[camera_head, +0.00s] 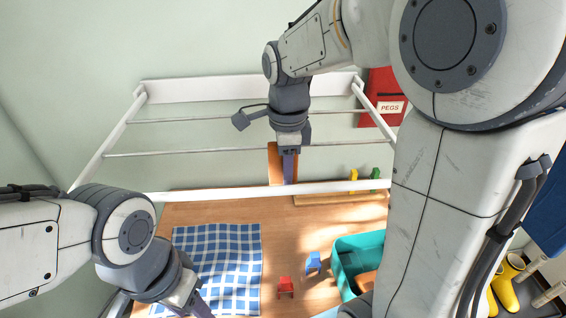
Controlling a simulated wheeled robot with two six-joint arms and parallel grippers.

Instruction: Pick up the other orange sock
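An orange sock (274,164) hangs at the white drying rack (220,192), in the middle of the picture. My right gripper (290,168) points down right in front of this sock and overlaps it. I cannot tell whether its fingers grip the sock. Another orange piece (367,282), likely a sock, lies in the teal basket (347,246) at the lower right, partly hidden by the basket wall and my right arm. My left gripper (197,304) is low at the left over the checked cloth, cut off by the bottom edge, so its opening is unclear.
A blue-and-white checked cloth (220,262) lies on the wooden surface (300,238). A red peg (286,287) and a blue peg (313,263) stand between cloth and basket. Yellow (353,181) and green (374,179) pegs are on a wooden strip. A red PEGS box (378,88) is behind.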

